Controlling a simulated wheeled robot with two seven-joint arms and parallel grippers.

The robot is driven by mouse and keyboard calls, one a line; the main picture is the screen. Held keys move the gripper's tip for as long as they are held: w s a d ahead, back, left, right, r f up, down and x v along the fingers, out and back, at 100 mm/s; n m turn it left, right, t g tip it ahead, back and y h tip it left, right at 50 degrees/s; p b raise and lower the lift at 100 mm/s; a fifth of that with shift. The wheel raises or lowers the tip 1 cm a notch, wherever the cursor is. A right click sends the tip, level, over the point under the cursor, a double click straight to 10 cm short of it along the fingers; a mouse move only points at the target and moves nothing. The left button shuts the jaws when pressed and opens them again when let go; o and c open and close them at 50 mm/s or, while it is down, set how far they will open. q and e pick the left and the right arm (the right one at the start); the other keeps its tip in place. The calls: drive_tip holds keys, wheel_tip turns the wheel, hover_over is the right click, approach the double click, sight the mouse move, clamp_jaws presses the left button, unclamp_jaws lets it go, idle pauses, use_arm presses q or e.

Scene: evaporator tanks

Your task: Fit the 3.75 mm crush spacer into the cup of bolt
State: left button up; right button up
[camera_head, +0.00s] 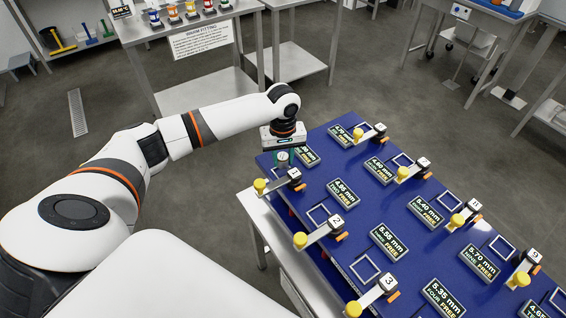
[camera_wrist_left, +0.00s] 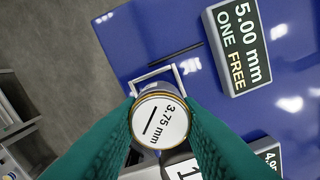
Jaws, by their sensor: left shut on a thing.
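In the left wrist view the spacer (camera_wrist_left: 160,122) shows a white face reading "3.75 mm" with a gold rim, between the fingers (camera_wrist_left: 160,125). A white square outline (camera_wrist_left: 150,74) on the blue surface is partly hidden behind it. The white unit marked 1 (camera_head: 294,174), with a yellow knob (camera_head: 260,185), is just below the gripper in the head view. I cannot make out a bolt cup there. My right gripper is out of view.
The blue table (camera_head: 325,167) carries several similar numbered units with yellow knobs, square outlines and dark signs. The sign "5.00 mm ONE FREE" (camera_wrist_left: 238,45) is close to the spacer. A steel bench (camera_head: 150,29) with coloured items stands behind; grey floor lies between.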

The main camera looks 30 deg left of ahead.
sight(283, 165)
use_arm(q)
drive_tip(key=shift+f, duration=1.55)
drive_tip(key=shift+f, duration=0.1)
drive_tip(key=o, duration=1)
wheel_tip(283, 165, up, 12)
drive_tip(key=shift+r+b, duration=0.15)
drive_tip(key=shift+b, duration=0.5)
